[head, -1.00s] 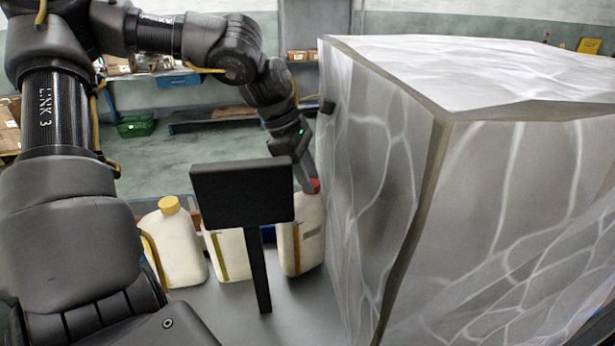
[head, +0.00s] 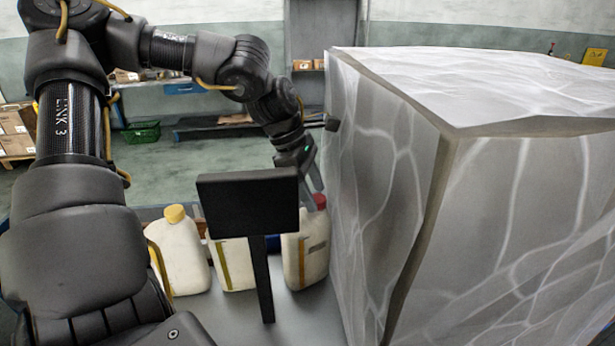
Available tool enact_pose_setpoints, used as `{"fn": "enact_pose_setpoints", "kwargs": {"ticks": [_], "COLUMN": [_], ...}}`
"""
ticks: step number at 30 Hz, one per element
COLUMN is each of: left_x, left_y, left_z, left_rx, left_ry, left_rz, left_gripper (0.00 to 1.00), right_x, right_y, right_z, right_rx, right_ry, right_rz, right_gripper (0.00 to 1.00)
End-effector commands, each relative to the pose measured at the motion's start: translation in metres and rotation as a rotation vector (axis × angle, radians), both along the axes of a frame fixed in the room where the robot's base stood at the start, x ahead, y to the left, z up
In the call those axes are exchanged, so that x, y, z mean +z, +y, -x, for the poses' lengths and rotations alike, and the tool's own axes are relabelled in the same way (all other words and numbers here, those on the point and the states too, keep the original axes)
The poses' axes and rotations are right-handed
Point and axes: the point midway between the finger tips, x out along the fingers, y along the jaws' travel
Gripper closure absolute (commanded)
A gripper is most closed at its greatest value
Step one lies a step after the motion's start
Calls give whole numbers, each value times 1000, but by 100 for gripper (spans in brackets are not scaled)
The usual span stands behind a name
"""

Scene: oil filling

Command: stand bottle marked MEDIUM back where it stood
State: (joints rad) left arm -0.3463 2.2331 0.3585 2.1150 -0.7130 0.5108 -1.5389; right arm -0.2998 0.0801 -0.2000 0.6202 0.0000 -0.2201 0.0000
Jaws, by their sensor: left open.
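Three pale bottles stand in a row on the grey surface. The left bottle (head: 183,258) has a yellow cap, the middle bottle (head: 236,265) is partly covered by a dark panel, and the right bottle (head: 306,262) has a red cap (head: 320,201). No marking is readable, so I cannot tell which is MEDIUM. My left gripper (head: 315,190) points down at the top of the right bottle, by its red cap. It is open; whether it touches the bottle is unclear. The right bottle stands upright. My right gripper is not in view.
A dark panel on a post (head: 249,206) stands in front of the bottles. A large grey, white-veined box (head: 480,215) fills the right side, close beside the right bottle. A green crate (head: 141,132) lies on the floor far behind.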

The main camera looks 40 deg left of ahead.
Motion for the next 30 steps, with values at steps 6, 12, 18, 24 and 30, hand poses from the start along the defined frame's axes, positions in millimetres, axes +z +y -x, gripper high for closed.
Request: {"fn": "enact_pose_setpoints", "kwargs": {"ticks": [6, 12, 18, 24, 30], "left_x": [30, 70, 99, 109, 110], "left_y": [11, 26, 36, 40, 40], "left_z": [5, 13, 20, 22, 23], "left_rx": [2, 2, 2, 1, 0], "left_ry": [-9, -8, -3, -2, -1], "left_rz": [0, -2, -2, -1, 0], "left_gripper": [45, 45, 45, 45, 45], "right_x": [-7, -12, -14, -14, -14], "right_y": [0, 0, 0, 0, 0], "right_z": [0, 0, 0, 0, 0], "right_rx": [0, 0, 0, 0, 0], "right_ry": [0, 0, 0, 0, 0], "right_rz": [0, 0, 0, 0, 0], "right_gripper": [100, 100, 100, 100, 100]}}
